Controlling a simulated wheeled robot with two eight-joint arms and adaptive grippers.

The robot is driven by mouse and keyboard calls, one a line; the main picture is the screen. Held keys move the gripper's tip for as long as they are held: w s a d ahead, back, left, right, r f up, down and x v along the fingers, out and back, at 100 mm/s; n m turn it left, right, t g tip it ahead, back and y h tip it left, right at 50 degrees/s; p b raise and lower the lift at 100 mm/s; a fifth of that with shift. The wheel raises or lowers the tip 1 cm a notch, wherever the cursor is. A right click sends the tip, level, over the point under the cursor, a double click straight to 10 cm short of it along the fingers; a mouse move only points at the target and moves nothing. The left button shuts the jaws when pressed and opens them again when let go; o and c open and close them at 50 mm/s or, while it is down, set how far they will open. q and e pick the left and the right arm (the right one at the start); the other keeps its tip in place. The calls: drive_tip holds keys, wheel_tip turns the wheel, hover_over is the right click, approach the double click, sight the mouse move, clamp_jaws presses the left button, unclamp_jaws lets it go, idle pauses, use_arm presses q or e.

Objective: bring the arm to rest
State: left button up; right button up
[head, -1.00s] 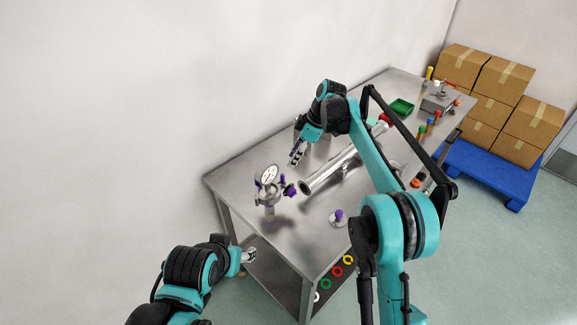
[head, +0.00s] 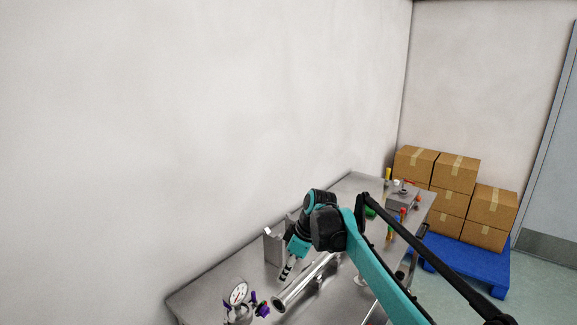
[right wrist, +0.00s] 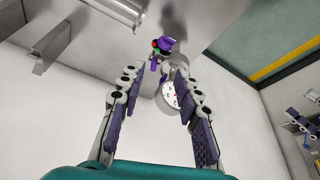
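My right gripper (head: 286,270) is above the table, just behind the near end of the steel pipe (head: 300,285). In the right wrist view its two fingers (right wrist: 158,80) are spread apart with nothing held between them. The round pressure gauge (head: 238,293) with purple clamps (head: 262,309) stands at the bottom of the head view. The gauge also shows beyond the fingers in the right wrist view (right wrist: 172,95). My left gripper is outside the head view. What seems to be its fingers (right wrist: 303,128) shows small at the right edge of the right wrist view.
The metal table (head: 200,296) runs along the white wall. A grey bracket (head: 274,246) stands behind the right gripper. Bottles and a small grey device (head: 402,199) are at the far end. Cardboard boxes (head: 455,204) sit on a blue pallet (head: 470,265) beyond.

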drive_tip(key=s+d+f+m+t+h+b, duration=0.1)
drive_tip(key=s+d+f+m+t+b, duration=0.15)
drive_tip(key=s+d+m, duration=0.6)
drive_tip(key=s+d+f+m+t+h+b, duration=0.15)
drive_tip(key=s+d+f+b, duration=0.35)
drive_tip(key=s, duration=0.8)
drive_tip(key=s+d+f+m+t+h, duration=0.1)
drive_tip(key=s+d+f+m, duration=0.3)
drive_tip(key=s+f, duration=0.3)
drive_tip(key=shift+s+d+f+t, duration=0.3)
drive_tip(key=shift+s+d, duration=0.35)
drive_tip(key=shift+s, duration=0.4)
